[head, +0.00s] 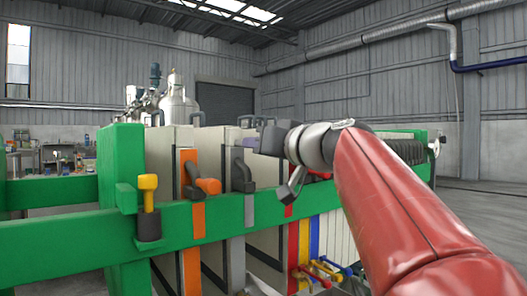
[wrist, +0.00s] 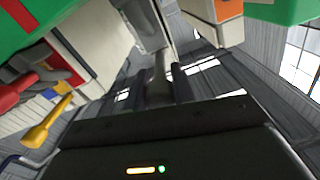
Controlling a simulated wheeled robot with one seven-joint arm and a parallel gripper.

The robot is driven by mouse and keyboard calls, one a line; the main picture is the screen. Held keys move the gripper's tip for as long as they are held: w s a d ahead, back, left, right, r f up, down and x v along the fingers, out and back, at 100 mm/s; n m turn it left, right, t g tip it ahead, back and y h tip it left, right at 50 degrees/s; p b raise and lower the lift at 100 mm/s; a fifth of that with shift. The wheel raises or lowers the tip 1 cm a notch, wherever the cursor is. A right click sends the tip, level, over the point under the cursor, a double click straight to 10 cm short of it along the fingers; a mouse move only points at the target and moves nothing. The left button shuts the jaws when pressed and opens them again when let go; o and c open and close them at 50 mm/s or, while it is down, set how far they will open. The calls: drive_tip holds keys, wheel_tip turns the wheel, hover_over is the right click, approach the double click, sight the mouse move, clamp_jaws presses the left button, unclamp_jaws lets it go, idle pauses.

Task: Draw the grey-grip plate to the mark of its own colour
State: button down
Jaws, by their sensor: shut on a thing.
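The grey-grip plate (head: 241,176) hangs in the row of pale plates on the green rail, its dark grey bracket facing me. The grey mark (head: 237,218) is a strip on the rail just below it; I cannot tell whether they line up exactly. My gripper (head: 257,143) reaches in from the right at the plate's upper edge. In the wrist view the grey grip (wrist: 159,72) lies between my two dark fingers, which are shut on it. My gripper hides part of the plate in the head view.
An orange-grip plate (head: 207,186) stands to the left, above an orange strip (head: 198,221). A yellow-topped lever (head: 148,186) stands on the rail further left. Red and yellow handles (head: 318,270) stick out low at right. A steel tank (head: 178,105) stands behind.

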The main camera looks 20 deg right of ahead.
drive_tip(key=c, duration=1.2)
unclamp_jaws()
drive_tip(key=shift+o, duration=0.2)
drive_tip(key=shift+s, duration=0.1)
drive_tip(key=v, duration=0.7)
drive_tip(key=shift+s+b, duration=0.25)
drive_tip(key=shift+b, duration=0.15)
drive_tip(key=shift+d, duration=0.1)
